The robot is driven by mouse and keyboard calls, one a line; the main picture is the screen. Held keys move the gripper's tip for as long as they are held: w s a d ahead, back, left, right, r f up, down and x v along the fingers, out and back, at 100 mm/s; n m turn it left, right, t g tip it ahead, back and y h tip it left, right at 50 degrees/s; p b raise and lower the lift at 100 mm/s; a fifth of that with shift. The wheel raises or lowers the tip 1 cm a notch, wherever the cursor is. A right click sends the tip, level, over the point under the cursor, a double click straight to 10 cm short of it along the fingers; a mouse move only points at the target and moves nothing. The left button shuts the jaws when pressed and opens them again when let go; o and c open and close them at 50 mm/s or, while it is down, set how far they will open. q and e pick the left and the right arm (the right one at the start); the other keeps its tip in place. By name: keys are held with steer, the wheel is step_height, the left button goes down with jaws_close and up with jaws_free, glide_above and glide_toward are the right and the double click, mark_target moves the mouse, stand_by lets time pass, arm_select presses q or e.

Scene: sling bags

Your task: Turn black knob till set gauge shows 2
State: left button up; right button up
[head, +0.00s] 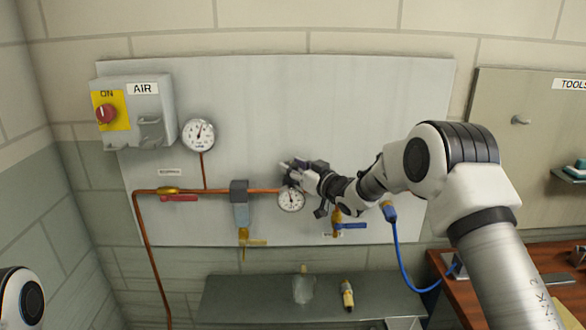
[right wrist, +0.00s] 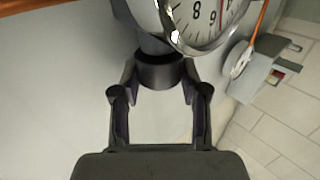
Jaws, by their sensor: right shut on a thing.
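The black knob (right wrist: 160,70) sits between the two fingertips of my right gripper (right wrist: 161,84) in the right wrist view. The fingers are shut on its sides. In the head view my right gripper (head: 297,172) reaches the panel from the right and hides the knob. The set gauge (head: 291,200), a round white dial, is just below the gripper. It also shows partly in the right wrist view (right wrist: 205,20), cut off by the top edge, with an 8 and a 9 readable. I cannot read its needle's value. My left gripper is out of view.
Another gauge (head: 198,134) stands higher on the panel (head: 260,95), near the AIR box (head: 135,108) with its red switch. A copper pipe (head: 215,190) carries a red-handled valve (head: 178,197). A blue-handled valve (head: 350,226) and hose (head: 405,270) are close below my right arm.

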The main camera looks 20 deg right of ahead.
steer(key=shift+d+n+g+y+p, duration=0.1)
steer(key=shift+n+g+y+p, duration=0.3)
steer(key=shift+n+g+y, duration=0.5)
steer(key=shift+y, duration=0.4)
steer(key=o, duration=1.2)
steer(key=shift+c, duration=0.2)
steer(key=v, duration=0.7)
steer(key=shift+s+f, duration=0.15)
steer(key=shift+s, duration=0.25)
